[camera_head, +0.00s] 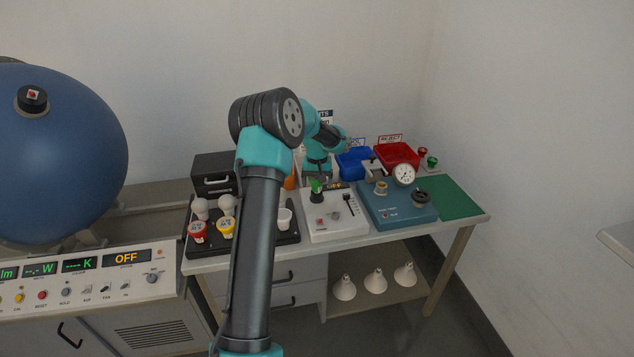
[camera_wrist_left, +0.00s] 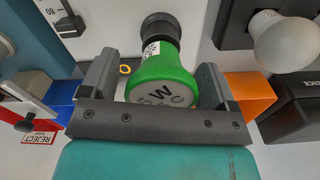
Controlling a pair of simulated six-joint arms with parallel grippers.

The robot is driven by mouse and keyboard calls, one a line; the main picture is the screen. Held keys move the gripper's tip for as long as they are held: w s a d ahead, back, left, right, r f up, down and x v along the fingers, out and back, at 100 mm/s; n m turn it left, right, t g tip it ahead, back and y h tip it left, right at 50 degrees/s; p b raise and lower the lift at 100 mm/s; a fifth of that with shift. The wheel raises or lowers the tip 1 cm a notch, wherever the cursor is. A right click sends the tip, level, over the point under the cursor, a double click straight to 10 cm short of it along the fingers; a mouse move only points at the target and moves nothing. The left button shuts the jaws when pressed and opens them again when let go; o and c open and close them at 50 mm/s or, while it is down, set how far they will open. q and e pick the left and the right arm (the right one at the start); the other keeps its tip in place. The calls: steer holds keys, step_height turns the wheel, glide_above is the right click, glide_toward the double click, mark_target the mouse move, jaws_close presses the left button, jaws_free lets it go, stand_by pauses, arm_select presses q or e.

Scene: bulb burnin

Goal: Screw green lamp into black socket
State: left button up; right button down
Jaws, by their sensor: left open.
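The green lamp (camera_wrist_left: 165,75) has a pale lettered face turned toward the left wrist camera, and its narrow end meets the black socket (camera_wrist_left: 160,27). In the head view the green lamp (camera_head: 315,186) stands roughly upright at the black socket (camera_head: 317,197) on the white control box (camera_head: 334,221). How deep it sits cannot be told. My left gripper (camera_wrist_left: 157,68) is open, with one finger on each side of the lamp and visible gaps. In the head view its fingers are too small to make out. My right gripper is not in view.
A black tray (camera_head: 262,240) with several bulbs stands left of the control box, partly hidden by my left arm. A teal gauge unit (camera_head: 400,212), a blue bin (camera_head: 355,163) and a red bin (camera_head: 397,156) stand to the right. A green mat (camera_head: 452,200) is bare.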

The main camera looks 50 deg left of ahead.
arm_select(q)
steer(key=n, duration=0.6)
steer(key=shift+n, duration=0.3)
steer(key=shift+c, duration=0.5)
steer(key=c, duration=0.7)
steer(key=m, duration=0.5)
steer(key=shift+m, duration=0.3)
steer(key=m, duration=1.2)
steer(key=shift+a, duration=0.1)
steer(key=m, duration=0.5)
steer(key=shift+a, duration=0.1)
